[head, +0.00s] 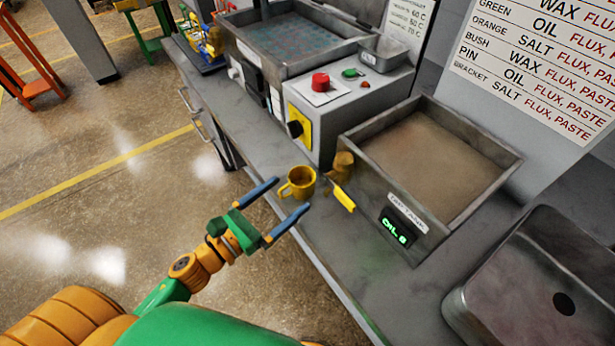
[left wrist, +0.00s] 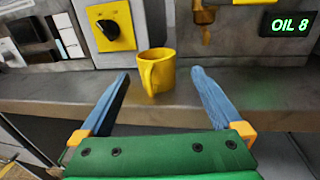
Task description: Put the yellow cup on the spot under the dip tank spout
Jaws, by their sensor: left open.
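The yellow cup (head: 298,183) stands upright on the grey counter, near its front edge and left of the dip tank's spout (head: 343,167). In the left wrist view the cup (left wrist: 157,72) shows its handle toward me. My left gripper (head: 290,198) is open, its blue fingers pointing at the cup from the front; it also shows in the left wrist view (left wrist: 158,84). The cup is not gripped. The dip tank (head: 400,205) has a yellow lever (head: 344,199) beside the spout and a green display reading OIL 8. My right gripper is not in view.
A grey control box (head: 340,110) with a red button (head: 320,82) and a yellow switch plate (head: 299,126) stands just left of the spout. A metal sink (head: 540,285) is at the right. The counter's front edge (head: 330,270) runs close by. The floor in front is open.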

